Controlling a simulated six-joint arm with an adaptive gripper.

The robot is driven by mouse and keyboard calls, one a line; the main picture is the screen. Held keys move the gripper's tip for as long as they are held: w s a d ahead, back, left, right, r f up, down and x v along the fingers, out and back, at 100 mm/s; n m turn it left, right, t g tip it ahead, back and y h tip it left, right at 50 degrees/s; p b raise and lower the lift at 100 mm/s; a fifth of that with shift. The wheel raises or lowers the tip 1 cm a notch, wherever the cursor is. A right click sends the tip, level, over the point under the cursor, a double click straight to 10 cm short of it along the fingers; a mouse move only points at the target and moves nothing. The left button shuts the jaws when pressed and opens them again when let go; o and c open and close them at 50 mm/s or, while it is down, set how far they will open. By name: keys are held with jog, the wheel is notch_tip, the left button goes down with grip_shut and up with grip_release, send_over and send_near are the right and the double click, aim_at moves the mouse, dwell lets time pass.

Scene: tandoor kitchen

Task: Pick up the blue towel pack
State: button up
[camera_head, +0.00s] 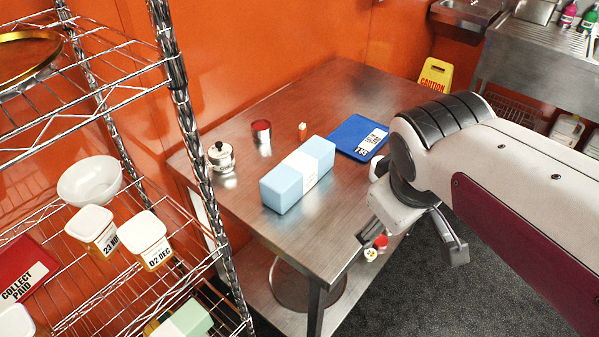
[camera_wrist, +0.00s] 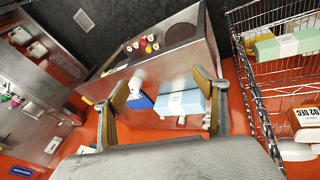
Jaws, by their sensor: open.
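The blue towel pack (camera_head: 285,188), a long light-blue block with a white band, lies on the steel table (camera_head: 240,150) near its middle. It also shows in the wrist view (camera_wrist: 172,104), beyond and between my fingers, tilted in the picture. My gripper (camera_head: 411,240) is open and empty. In the head view it hangs near the table's right edge, to the right of the pack and apart from it. In the wrist view my two spread fingers (camera_wrist: 167,85) frame the pack and the blue clipboard-like item.
A dark-blue flat item (camera_head: 352,132) with a white label lies right of the pack. A red cup (camera_head: 261,131), a small lidded pot (camera_head: 221,157) and a small orange-white object (camera_head: 302,130) stand behind it. A wire rack (camera_head: 185,110) with tubs and a green pack (camera_head: 190,320) stands at left.

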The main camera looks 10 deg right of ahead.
jog(key=w+f+n+h, duration=0.1)
jog(key=w+n, duration=0.4)
jog(key=w, duration=0.4)
jog(key=n+h, duration=0.3)
jog(key=n, duration=0.7)
send_over(298, 163)
jog(key=s+d, duration=0.5)
jog(key=s, duration=0.3)
notch_tip(298, 163, down, 7)
jog(key=w+a+f+n+t, duration=0.1)
jog(key=w+a+f+n, duration=0.2)
jog(key=w+a+f+n+t, duration=0.1)
jog(key=w+a+f+n, duration=0.2)
jog(key=w, duration=0.1)
jog(key=shift+f, duration=0.35)
jog(key=shift+f+n, duration=0.4)
jog(key=shift+x, duration=1.25)
jog(key=shift+d, duration=0.15)
